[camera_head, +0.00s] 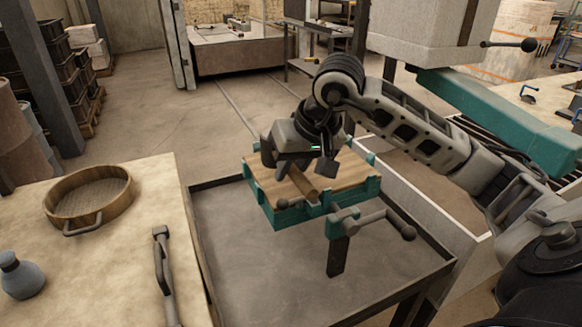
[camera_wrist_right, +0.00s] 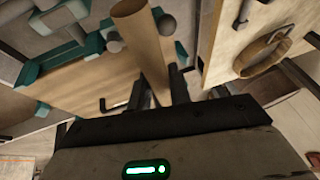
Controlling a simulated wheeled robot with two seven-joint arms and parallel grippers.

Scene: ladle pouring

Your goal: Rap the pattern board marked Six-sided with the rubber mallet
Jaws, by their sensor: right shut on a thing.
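My right gripper (camera_head: 300,168) is over a wooden board (camera_head: 345,175) set in a teal frame (camera_head: 292,217) on the metal-topped table. It is shut on a brown wooden cylinder (camera_head: 303,186), which looks like the handle of the mallet. In the right wrist view, the cylinder (camera_wrist_right: 138,35) sticks out past the fingers (camera_wrist_right: 162,92), with a flat round end. I cannot make out a rubber head. Whether the cylinder touches the board is unclear. I can read no Six-sided marking on any board. My left gripper is not in view.
A teal clamp (camera_head: 343,222) with a ball-ended bar stands at the frame's front. A round sieve (camera_head: 62,212), a dark metal tool (camera_head: 163,262) and a grey bottle (camera_head: 20,276) are on the left table.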

